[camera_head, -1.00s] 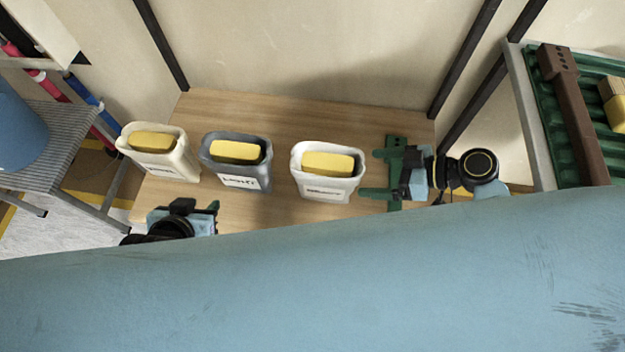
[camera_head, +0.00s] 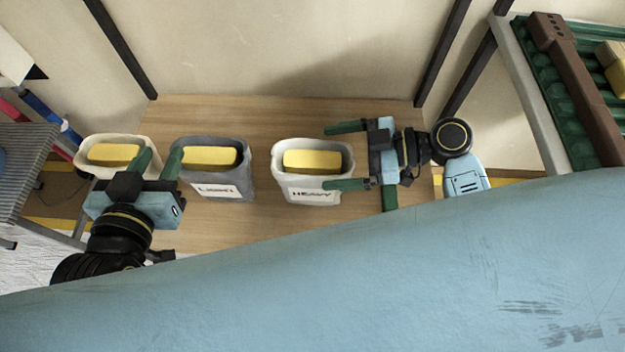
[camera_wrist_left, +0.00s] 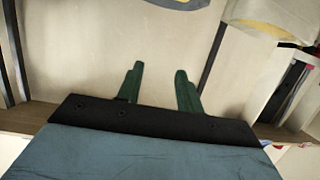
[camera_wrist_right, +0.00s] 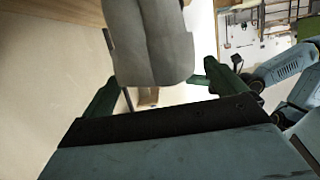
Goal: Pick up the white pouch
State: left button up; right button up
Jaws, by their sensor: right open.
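The white pouch (camera_head: 312,187) stands upright on the wooden table, rightmost of three, with a "HEAVY" label and a yellow block (camera_head: 312,161) inside. My right gripper (camera_head: 327,157) is open at its right side, one green finger beyond its back, the other by its front. In the right wrist view the white pouch (camera_wrist_right: 152,50) shows between the spread fingers; contact cannot be told. My left gripper (camera_head: 163,153) is partly open near the gap between the cream pouch (camera_head: 88,168) and the grey pouch (camera_head: 238,187). Nothing shows between its fingers (camera_wrist_left: 160,78).
The cream and grey pouches each hold a yellow block. The wooden table (camera_head: 270,112) is bare behind the pouches, with a pale wall beyond. A green roller conveyor (camera_head: 585,110) stands at right. A grey ribbed shelf (camera_head: 25,165) is at left.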

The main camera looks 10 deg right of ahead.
jog(key=shift+b+x, duration=0.3)
jog(key=shift+x, duration=1)
pick_arm(q)
jog(key=r, duration=0.1)
jog(key=r+t, duration=0.2)
jog(key=shift+w+d+r+h, duration=0.15)
jog(key=shift+w+d+h, duration=0.2)
jog(key=shift+d+h, duration=0.05)
pick_arm(e)
jog(key=shift+c, duration=0.5)
jog(key=c, duration=1.9)
grip_shut()
jog(key=shift+r, duration=0.15)
